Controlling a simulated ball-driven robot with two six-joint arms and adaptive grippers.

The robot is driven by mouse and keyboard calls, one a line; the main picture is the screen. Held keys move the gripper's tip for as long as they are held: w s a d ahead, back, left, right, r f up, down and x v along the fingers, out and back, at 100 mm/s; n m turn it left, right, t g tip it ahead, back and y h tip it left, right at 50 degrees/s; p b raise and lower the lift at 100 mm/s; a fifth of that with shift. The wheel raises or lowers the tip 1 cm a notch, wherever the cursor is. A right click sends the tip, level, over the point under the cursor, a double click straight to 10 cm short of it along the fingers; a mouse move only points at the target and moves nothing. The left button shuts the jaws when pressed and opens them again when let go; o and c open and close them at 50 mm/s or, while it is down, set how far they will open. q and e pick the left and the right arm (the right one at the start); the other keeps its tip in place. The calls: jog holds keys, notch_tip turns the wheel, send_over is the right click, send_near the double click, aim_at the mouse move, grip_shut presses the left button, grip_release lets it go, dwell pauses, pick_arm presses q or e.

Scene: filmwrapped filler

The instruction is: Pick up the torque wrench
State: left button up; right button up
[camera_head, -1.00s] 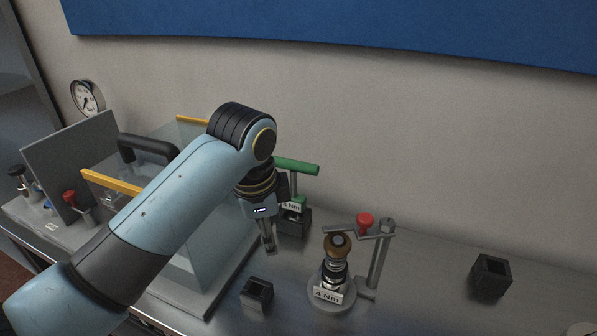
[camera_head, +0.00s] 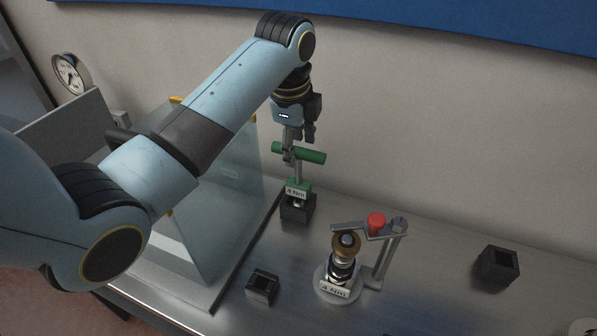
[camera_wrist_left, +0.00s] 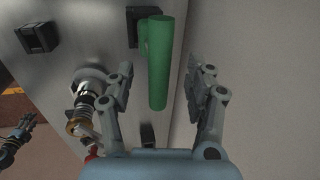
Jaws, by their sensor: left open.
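The torque wrench (camera_head: 313,155) has a green T-handle, a thin shaft and a green block with a 4 Nm label. It stands upright in a black square holder (camera_head: 297,211). My left gripper (camera_head: 298,144) is open at the green handle, pointing down. In the left wrist view the handle (camera_wrist_left: 159,70) lies between the two spread fingers, with gaps on both sides. One finger partly overlaps the handle in the head view. What looks like my right gripper (camera_wrist_left: 18,136) shows small at the left edge of the left wrist view; its jaws are unclear.
A test stand (camera_head: 341,271) with a brown knob, red knob and 4 Nm label stands right of the wrench. Empty black holders stand in front (camera_head: 262,287) and at the right (camera_head: 497,268). A clear-panelled box (camera_head: 215,190) is close on the left; the wall is behind.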

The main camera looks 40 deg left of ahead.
aim_at(298, 182)
pick_arm(q)
jog(key=shift+w+a+f, duration=0.1)
jog(key=shift+w+f, duration=0.05)
jog(key=shift+f, duration=0.45)
jog(key=shift+w+f, duration=0.1)
jog(key=shift+f, duration=0.5)
grip_shut()
jog(key=shift+r, duration=0.1)
